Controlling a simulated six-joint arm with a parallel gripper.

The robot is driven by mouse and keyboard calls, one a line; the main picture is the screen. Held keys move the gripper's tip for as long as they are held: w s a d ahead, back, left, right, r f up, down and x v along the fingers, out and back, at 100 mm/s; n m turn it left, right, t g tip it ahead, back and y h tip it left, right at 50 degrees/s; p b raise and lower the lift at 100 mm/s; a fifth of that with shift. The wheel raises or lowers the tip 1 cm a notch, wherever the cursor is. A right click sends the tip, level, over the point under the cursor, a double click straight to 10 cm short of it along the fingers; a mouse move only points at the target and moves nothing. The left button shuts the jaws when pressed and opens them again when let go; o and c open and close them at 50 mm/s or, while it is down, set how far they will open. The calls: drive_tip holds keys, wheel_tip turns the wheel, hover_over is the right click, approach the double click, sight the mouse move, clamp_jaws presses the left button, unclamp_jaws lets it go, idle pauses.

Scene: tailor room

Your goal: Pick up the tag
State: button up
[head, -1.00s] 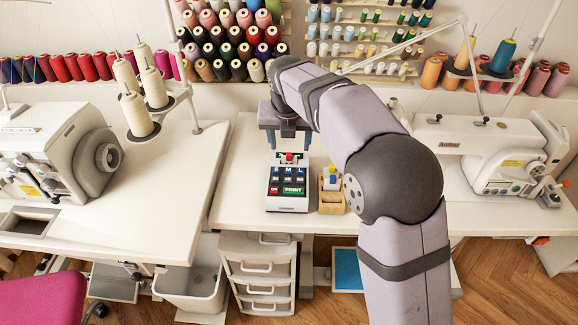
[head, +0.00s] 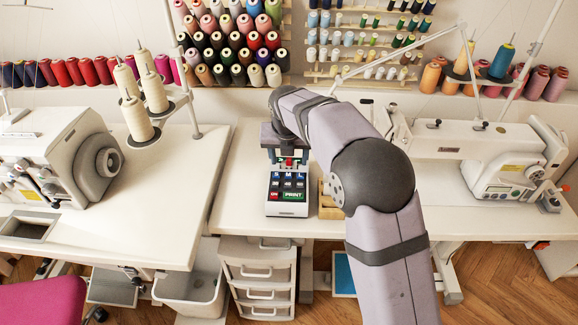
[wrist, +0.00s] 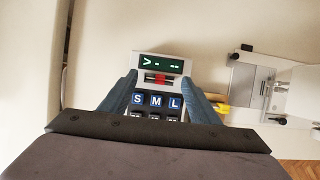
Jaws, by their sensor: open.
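A label printer (head: 288,193) with a dark face stands on the white table. Its keys include S, M, L and a green PRINT key, and a red part (head: 289,162) sits above the keys. The wrist view shows its green-lit display (wrist: 160,66), the red part and the S, M, L keys. I cannot make out a separate tag in either view. My gripper (head: 288,156) is open at the printer's upper end. In the wrist view its blue fingers stand on both sides of the printer's top, with nothing seen held between them.
A small wooden box (head: 327,206) stands right of the printer, partly hidden by my arm; something yellow (wrist: 216,103) shows there in the wrist view. Sewing machines stand left (head: 70,155) and right (head: 490,160). The table left of the printer is clear.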

drive_tip(key=shift+w+f, duration=0.15)
drive_tip(key=shift+f, duration=0.15)
drive_tip(key=c, duration=1.1)
